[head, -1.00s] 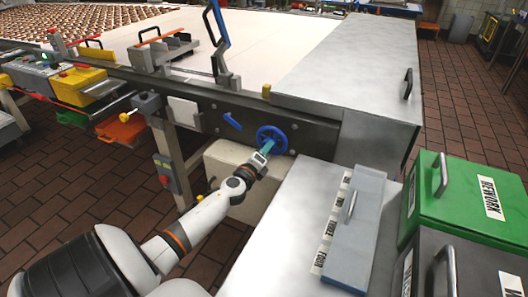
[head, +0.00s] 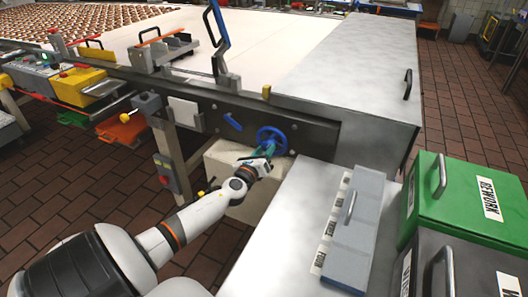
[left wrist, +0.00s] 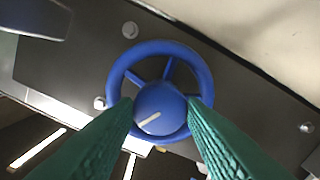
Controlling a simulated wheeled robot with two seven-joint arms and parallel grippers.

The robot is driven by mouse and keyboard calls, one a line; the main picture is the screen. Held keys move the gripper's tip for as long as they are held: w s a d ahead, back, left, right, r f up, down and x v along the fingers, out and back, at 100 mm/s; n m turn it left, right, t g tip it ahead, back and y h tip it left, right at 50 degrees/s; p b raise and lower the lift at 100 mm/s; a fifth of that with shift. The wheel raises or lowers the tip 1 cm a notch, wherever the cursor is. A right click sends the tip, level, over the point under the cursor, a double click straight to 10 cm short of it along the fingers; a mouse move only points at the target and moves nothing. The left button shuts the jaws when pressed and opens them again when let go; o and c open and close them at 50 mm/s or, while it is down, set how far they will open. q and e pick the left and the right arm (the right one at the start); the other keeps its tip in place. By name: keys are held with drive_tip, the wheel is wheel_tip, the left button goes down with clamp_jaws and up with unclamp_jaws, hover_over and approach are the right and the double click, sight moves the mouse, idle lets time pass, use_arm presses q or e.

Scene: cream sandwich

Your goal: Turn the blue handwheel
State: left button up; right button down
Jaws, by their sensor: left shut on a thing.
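The blue handwheel (head: 272,140) sits on the dark side plate of the conveyor frame in the head view. In the left wrist view the handwheel (left wrist: 160,62) shows its rim, its spokes and a round hub with a pale line that slants. My left gripper (head: 268,152) is at the wheel's front. Its green fingers (left wrist: 160,108) are shut on the hub, one on each side, inside the lower part of the rim. My right gripper is not in view.
A blue lever (head: 232,121) is on the plate left of the wheel. A grey metal cabinet top (head: 290,215) stands close to the right, with a grey-blue lidded box (head: 352,240) on it. Green bin (head: 465,195) is farther right. Bolts (left wrist: 130,30) surround the wheel.

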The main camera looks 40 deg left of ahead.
use_arm(q)
drive_tip(key=shift+f, duration=0.1)
drive_tip(key=o, duration=1)
drive_tip(key=shift+s, duration=0.1)
drive_tip(key=v, duration=1.2)
